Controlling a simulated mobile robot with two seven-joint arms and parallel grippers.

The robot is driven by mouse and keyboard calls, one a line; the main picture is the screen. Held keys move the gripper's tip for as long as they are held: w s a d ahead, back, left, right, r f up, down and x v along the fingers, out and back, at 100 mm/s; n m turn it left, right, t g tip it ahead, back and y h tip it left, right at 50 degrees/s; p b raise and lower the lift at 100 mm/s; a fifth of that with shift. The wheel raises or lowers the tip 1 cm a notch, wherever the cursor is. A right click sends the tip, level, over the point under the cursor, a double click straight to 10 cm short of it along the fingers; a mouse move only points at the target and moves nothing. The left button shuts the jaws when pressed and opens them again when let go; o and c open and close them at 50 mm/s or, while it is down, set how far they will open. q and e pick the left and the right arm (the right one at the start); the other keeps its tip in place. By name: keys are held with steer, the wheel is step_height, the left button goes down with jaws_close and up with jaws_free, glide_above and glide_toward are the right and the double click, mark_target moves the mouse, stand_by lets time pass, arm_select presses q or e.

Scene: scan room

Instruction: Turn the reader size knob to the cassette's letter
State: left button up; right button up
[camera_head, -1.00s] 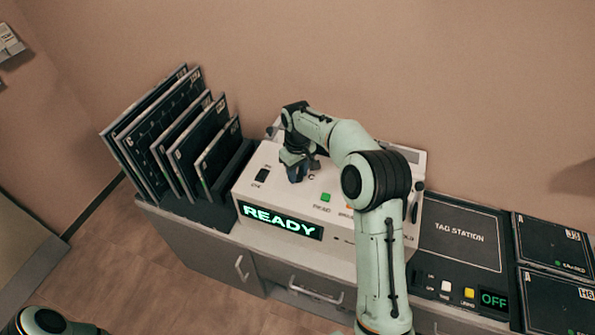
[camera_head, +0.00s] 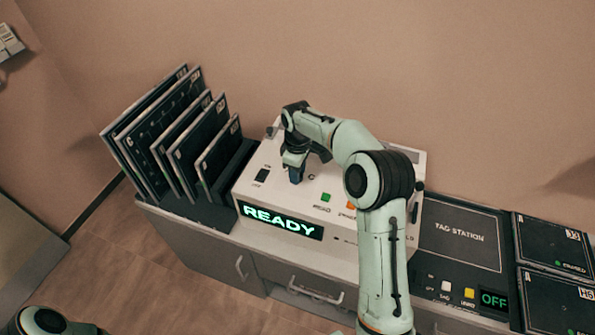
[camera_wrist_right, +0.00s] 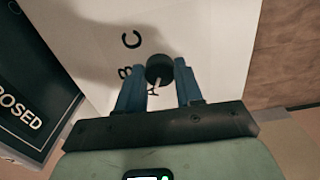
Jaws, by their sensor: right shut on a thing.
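The white reader (camera_head: 270,165) stands on the counter, its display (camera_head: 281,220) showing READY. In the right wrist view the dark round size knob (camera_wrist_right: 160,68) sits between the two blue fingers of my right gripper (camera_wrist_right: 159,72), which is shut on it. The knob's white pointer mark faces the lower edge of that view. A third mark by the pointer is partly hidden. In the head view my right gripper (camera_head: 295,175) points down on the reader's top and hides the knob. My left gripper is out of view.
Several dark cassettes (camera_head: 207,150) stand in a rack left of the reader. The dark tag station (camera_head: 459,235) is on the right, with an OFF display (camera_head: 494,299). Two flat dark panels (camera_head: 552,248) lie beyond it. A green button (camera_head: 326,197) is close to my gripper.

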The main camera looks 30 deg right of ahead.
steer(key=o, duration=1)
steer(key=shift+o, duration=0.2)
step_height(320, 180, up, 13)
steer(key=shift+r, duration=0.2)
